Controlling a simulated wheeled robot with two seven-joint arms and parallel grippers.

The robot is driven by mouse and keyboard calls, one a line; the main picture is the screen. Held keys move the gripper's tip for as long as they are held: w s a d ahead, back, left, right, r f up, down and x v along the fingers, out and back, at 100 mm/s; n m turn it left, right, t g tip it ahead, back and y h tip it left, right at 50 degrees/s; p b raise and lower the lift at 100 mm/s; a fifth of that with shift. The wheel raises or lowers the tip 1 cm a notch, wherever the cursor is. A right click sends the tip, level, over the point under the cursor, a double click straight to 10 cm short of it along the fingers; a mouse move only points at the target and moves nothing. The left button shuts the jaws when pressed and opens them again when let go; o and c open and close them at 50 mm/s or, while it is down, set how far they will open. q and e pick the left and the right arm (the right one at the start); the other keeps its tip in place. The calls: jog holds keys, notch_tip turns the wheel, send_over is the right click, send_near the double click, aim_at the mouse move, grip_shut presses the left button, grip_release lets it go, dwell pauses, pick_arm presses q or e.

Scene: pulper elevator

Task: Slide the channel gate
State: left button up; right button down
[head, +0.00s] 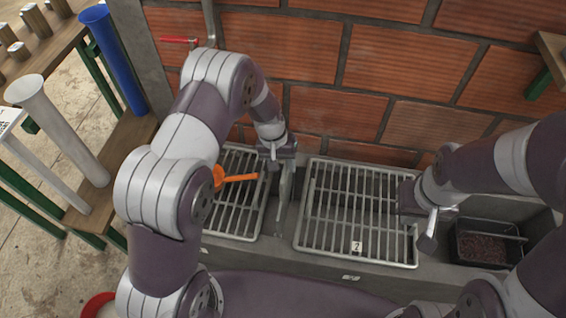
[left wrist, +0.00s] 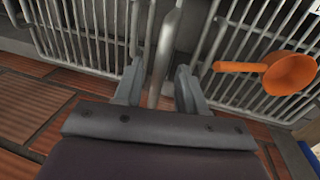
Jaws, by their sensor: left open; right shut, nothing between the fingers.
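The channel gate (head: 286,188) appears to be the narrow grey metal piece standing in the gap between the two grates in the head view. In the left wrist view a grey upright bar of it (left wrist: 161,62) runs between my left fingertips. My left gripper (head: 277,158) is open, with one finger on each side of that bar (left wrist: 158,78). I cannot tell whether either finger touches it.
The left grate (head: 240,213) holds an orange scoop (head: 236,178). The larger right grate (head: 350,215) carries a small number tag (head: 357,246). A brick wall (head: 300,55) stands close behind. A dark bin (head: 485,245) sits at right; a red-handled tap (head: 180,41) is at upper left.

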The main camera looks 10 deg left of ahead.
pick_arm(q)
grip_shut()
notch_tip(320, 180, down, 13)
jog(key=b, duration=0.8)
jog(key=shift+s+f, duration=0.15)
jog(key=shift+f, duration=0.05)
jog(key=shift+b, duration=0.3)
jog(key=shift+c, duration=0.3)
grip_release()
jog(key=shift+f, duration=0.1)
jog(key=shift+o, duration=0.3)
